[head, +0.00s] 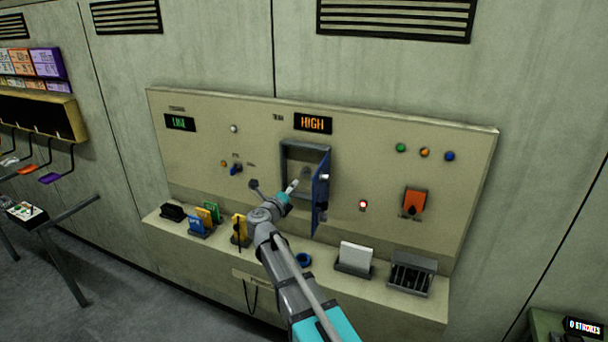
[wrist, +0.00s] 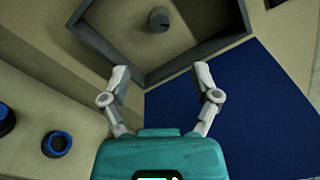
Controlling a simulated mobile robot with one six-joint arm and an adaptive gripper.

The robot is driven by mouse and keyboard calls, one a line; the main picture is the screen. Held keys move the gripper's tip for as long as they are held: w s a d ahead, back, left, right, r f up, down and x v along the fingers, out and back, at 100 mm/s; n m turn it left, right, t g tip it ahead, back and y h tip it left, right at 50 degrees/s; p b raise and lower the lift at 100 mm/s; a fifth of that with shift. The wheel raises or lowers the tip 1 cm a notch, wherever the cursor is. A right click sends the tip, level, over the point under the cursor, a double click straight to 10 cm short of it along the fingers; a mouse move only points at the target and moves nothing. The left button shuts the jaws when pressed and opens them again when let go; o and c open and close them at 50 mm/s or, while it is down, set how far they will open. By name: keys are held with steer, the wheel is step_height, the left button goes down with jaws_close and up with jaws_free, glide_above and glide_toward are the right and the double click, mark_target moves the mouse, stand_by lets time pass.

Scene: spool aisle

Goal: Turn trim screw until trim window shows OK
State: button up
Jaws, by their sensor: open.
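The trim window (head: 313,123) reads HIGH in orange letters. Below it a grey-framed recess (head: 284,155) stands open, with its blue door (head: 321,192) swung out to the right. In the wrist view a round grey trim screw (wrist: 158,19) with a slot mark sits inside the recess. My gripper (wrist: 161,75) is open and empty, its two fingers spread at the recess's edge and apart from the screw. In the head view my gripper (head: 292,186) is in front of the lower left of the recess. The blue door (wrist: 235,95) also fills the right of the wrist view.
A second display (head: 180,123) glows green at the panel's left. Several coloured tag holders (head: 207,214), a white card block (head: 355,257) and a dark slotted rack (head: 411,272) stand on the ledge. A blue ring (head: 304,260) lies near my arm.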

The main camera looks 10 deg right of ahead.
mark_target(304, 173)
steer(key=x, duration=1.1)
steer(key=shift+w+d, duration=0.15)
steer(key=shift+w, duration=0.05)
jaws_close()
steer(key=shift+n, duration=2.8)
